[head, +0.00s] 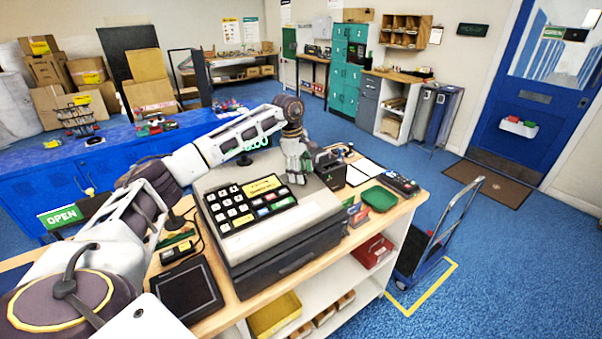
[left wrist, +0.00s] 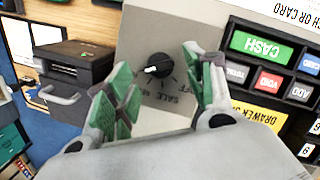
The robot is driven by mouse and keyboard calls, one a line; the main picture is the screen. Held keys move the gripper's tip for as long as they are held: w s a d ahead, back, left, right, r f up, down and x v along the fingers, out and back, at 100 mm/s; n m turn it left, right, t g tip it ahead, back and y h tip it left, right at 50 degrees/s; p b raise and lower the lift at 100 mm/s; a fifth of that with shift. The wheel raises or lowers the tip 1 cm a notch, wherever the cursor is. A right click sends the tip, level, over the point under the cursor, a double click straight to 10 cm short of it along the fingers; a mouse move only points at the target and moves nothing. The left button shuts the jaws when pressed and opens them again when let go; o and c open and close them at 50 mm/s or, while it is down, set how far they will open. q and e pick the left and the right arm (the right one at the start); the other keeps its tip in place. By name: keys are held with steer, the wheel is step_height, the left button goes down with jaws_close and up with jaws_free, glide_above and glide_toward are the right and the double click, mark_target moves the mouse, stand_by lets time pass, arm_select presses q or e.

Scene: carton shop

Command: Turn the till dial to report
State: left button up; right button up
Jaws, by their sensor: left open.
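The till (head: 275,215) is a grey register with a black keypad on the counter. Its dial (left wrist: 157,66) is a round black knob with a white pointer mark, on a light grey panel in the left wrist view. The mark points to the left of the picture. The labels around the dial are upside down; SALE reads below it, others are partly hidden or unclear. My left gripper (head: 297,160) is open at the till's far right corner. Its green-padded fingers (left wrist: 163,88) stand either side of the dial's near side, apart from each other. The dial is hidden in the head view.
A black printer-like box (left wrist: 75,65) stands beside the till. The keypad (head: 250,203) lies close to my left gripper. A green tray (head: 379,198) and a card terminal (head: 401,184) are on the counter's right. A hand truck (head: 437,240) stands on the floor beyond.

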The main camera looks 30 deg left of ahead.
arm_select(q)
step_height(320, 180, up, 11)
steer(key=s+a, duration=0.1)
steer(key=shift+s+a, duration=0.15)
stand_by(0.3)
steer(key=shift+f, duration=0.1)
stand_by(0.5)
